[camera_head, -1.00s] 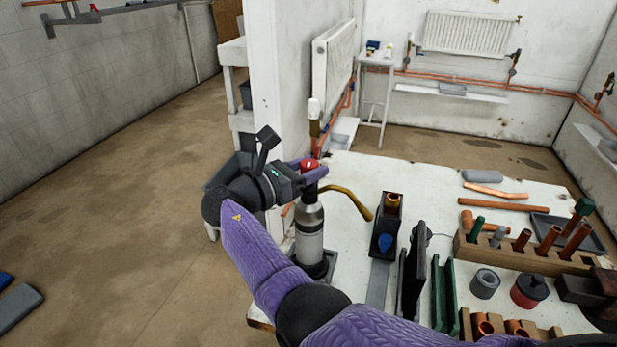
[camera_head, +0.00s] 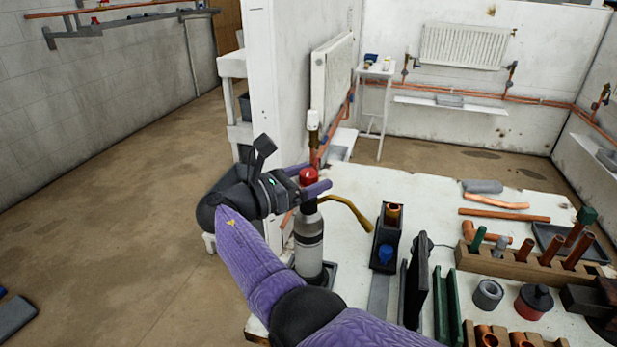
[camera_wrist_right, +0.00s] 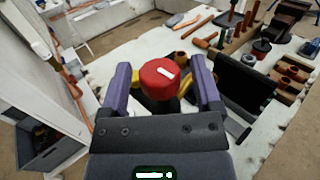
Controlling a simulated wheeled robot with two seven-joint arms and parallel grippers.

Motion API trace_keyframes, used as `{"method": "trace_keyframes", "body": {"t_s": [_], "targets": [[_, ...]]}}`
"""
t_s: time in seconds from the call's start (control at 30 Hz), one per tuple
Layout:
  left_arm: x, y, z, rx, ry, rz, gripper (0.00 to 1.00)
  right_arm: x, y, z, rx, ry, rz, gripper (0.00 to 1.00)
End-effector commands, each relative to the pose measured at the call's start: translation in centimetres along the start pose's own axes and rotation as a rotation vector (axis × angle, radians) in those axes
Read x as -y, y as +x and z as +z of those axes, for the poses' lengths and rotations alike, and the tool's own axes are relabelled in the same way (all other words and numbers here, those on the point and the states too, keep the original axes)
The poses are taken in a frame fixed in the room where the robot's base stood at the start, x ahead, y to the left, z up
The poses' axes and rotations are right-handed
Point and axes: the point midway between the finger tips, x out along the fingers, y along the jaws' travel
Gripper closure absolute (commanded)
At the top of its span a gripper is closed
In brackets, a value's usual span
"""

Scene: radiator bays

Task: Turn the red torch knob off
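The red knob (camera_head: 309,176) with a white mark sits on top of the torch (camera_head: 309,240), a grey and black bottle with a brass tube (camera_head: 350,208) bending off to the right. The torch stands upright at the bench's left edge. My right gripper (camera_head: 308,180) is at the knob's height, with a purple finger on either side of it. In the right wrist view the red knob (camera_wrist_right: 161,80) lies between the open fingers, with a gap showing on both sides. Its white mark runs slantwise. My left gripper is not in view.
The white bench (camera_head: 345,275) carries a wooden rack (camera_head: 520,266) with copper pipes, a black holder (camera_head: 386,240), green and black upright plates and grey and red pots. A white wall with a radiator (camera_head: 332,80) stands behind the torch.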

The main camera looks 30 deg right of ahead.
Motion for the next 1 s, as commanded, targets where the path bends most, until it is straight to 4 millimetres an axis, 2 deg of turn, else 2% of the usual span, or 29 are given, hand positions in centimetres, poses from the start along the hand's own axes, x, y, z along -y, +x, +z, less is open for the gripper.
{"method": "trace_keyframes", "body": {"t_s": [0.17, 0.23, 0.5, 0.6, 0.73, 1.0], "targets": [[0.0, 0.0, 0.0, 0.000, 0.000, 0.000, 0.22, 0.0, -0.1, 0.0, 0.001, 0.001, 0.001, 0.18], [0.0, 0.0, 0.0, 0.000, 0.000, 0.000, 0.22, -0.1, -0.9, 0.0, 0.000, 0.000, 0.003, 0.18], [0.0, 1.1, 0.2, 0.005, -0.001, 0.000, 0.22, -0.1, -7.6, -0.2, 0.000, -0.001, 0.004, 0.18], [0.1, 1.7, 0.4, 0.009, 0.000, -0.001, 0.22, -0.1, -9.2, -0.3, 0.000, 0.000, 0.003, 0.18], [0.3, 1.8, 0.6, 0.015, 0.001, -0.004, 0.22, 0.0, -10.0, -0.1, 0.000, 0.001, 0.001, 0.18], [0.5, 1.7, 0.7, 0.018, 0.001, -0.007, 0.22, 0.0, -9.9, 0.0, 0.001, 0.001, 0.000, 0.18]]}}
